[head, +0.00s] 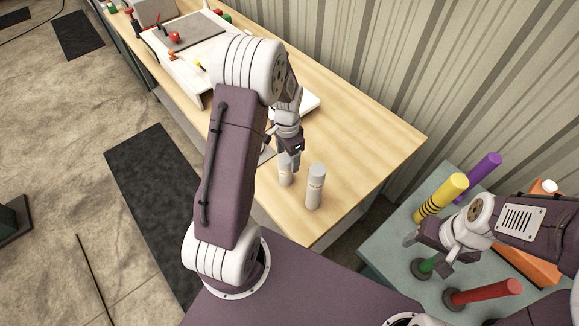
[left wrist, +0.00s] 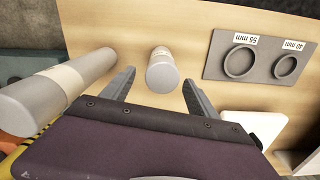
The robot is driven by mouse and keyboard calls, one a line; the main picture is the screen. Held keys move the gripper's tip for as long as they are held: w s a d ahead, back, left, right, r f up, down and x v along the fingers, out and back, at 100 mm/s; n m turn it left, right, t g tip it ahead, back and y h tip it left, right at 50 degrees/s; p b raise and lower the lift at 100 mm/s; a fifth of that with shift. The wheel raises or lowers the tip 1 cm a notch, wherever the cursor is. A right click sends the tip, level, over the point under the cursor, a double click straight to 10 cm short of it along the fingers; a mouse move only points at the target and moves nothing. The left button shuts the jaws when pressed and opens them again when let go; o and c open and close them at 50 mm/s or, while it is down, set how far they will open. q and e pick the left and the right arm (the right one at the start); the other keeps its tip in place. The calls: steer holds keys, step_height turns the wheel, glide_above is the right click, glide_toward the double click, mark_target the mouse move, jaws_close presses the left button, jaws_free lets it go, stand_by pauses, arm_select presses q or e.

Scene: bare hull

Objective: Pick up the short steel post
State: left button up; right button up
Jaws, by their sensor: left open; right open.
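The short steel post (head: 285,178) stands upright on the wooden bench, partly hidden by my left gripper in the head view. In the left wrist view the short post (left wrist: 162,74) appears between the two open fingers, with a gap on each side. My left gripper (head: 290,153) points down at it, open and empty. A taller steel post (head: 316,187) with a pale band stands close by; it also shows at the left of the left wrist view (left wrist: 50,92). My right gripper (head: 428,257) is open over the grey-green table, near a green post.
A grey plate (left wrist: 262,58) with two rings marked 55 mm and 40 mm lies beside the short post. Yellow (head: 441,198), purple (head: 480,175) and red (head: 485,292) cylinders are on the grey-green table (head: 385,250). The bench's right part (head: 375,140) is clear.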

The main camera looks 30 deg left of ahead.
mark_target(285, 170)
arm_select(q)
steer(key=shift+s+a+f, duration=0.2)
steer(key=shift+s+f, duration=0.05)
steer(key=shift+f, duration=0.3)
steer(key=shift+s+a+f, duration=0.15)
steer(key=shift+s+f, duration=0.05)
steer(key=shift+f, duration=0.3)
steer(key=shift+f+p, duration=0.3)
steer(key=shift+p, duration=0.1)
step_height(285, 170, down, 4)
steer(key=shift+w+d+f+p, duration=0.1)
steer(key=shift+w+p, duration=0.05)
steer(key=shift+p, duration=0.45)
steer(key=shift+f, duration=0.25)
jaws_close()
arm_select(e)
steer(key=shift+s+a+r, duration=0.1)
steer(key=shift+s+r, duration=0.05)
steer(key=shift+r, duration=0.5)
steer(key=shift+s+a+r, duration=0.1)
steer(key=shift+s+r, duration=0.05)
steer(key=shift+r, duration=0.45)
